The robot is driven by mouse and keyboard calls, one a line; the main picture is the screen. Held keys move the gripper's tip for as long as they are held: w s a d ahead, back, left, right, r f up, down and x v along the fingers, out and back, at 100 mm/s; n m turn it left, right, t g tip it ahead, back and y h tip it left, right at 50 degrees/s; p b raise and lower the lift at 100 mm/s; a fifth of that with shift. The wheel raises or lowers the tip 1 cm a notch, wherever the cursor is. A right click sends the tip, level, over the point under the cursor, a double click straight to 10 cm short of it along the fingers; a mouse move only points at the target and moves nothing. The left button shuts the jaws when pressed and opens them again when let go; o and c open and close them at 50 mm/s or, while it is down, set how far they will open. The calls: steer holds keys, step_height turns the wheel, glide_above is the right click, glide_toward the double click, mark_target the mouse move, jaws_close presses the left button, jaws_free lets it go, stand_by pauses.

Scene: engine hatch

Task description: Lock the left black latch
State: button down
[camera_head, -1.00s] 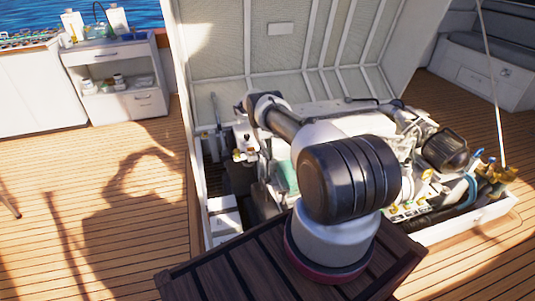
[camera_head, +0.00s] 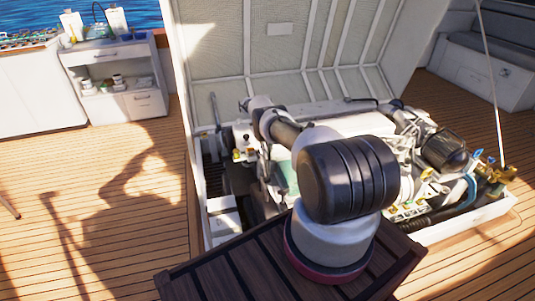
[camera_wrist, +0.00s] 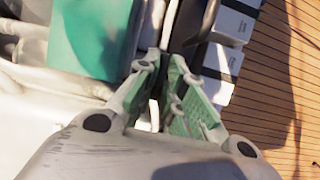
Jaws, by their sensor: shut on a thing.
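My gripper (camera_wrist: 166,78) shows in the wrist view, its two green-padded fingers angled in around a narrow dark part (camera_wrist: 186,38) low in the engine bay. This part seems to be the black latch, but the fingers cover much of it and I cannot make out its full shape. Whether it is locked cannot be told. In the head view my arm reaches over the left end of the engine (camera_head: 350,126), and my fingers cannot be made out there.
The raised white hatch lid (camera_head: 280,60) stands behind the engine. A teal block (camera_wrist: 92,38) lies close left of my fingers. White boxes (camera_wrist: 222,70) stand close on the right, beside the wooden deck (camera_wrist: 280,110). A cabinet (camera_head: 118,80) stands far left.

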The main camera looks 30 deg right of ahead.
steer(key=c, duration=1.5)
jaws_free()
